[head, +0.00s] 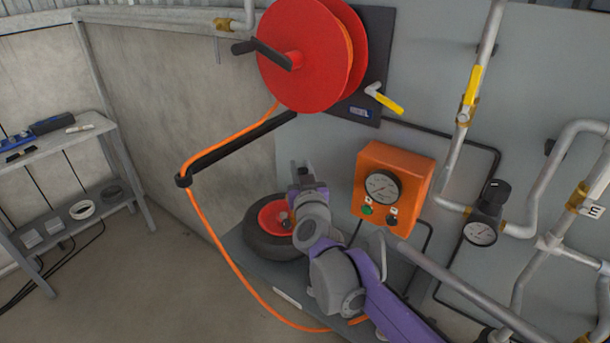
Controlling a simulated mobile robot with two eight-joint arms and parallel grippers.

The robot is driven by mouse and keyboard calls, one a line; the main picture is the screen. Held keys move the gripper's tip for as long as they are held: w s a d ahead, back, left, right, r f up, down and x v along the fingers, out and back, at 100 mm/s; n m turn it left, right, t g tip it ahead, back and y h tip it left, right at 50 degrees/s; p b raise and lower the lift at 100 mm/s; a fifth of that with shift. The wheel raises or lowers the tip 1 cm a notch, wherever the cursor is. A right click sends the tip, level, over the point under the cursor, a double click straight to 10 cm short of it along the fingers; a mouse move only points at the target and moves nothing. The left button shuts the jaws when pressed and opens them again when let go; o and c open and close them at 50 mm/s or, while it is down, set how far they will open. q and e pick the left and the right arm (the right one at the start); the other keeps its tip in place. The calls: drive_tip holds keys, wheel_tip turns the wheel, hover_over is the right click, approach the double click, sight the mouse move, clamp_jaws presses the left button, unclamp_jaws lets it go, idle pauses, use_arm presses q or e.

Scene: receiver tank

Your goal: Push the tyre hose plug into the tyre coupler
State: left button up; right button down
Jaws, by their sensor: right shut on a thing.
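My right arm comes in from the lower right, and its gripper (299,170) is just above and behind the tyre (262,246). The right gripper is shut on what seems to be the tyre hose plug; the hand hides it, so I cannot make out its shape. The tyre lies flat with a red hub (270,218). A small dark fitting (286,220) shows at the hub beside my wrist; I cannot tell whether it is the tyre coupler. The orange hose (228,258) loops low and passes behind my right arm. My left gripper is out of view.
A red hose reel (308,60) with a black guide arm (237,150) hangs above. An orange gauge box (394,184) is right of my gripper, with pipes and a second gauge (480,232) farther right. A shelf (60,145) stands at left; the floor between is clear.

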drive_tip(key=w+a, duration=0.2)
drive_tip(key=w, duration=0.4)
drive_tip(key=shift+a, duration=0.35)
idle(0.5)
drive_tip(key=shift+f+b, duration=1.4)
drive_tip(key=shift+f, duration=0.75)
drive_tip(key=shift+f+b, duration=0.5)
drive_tip(key=shift+f, duration=0.3)
drive_tip(key=c, duration=0.6)
unclamp_jaws()
drive_tip(key=shift+s, duration=0.1)
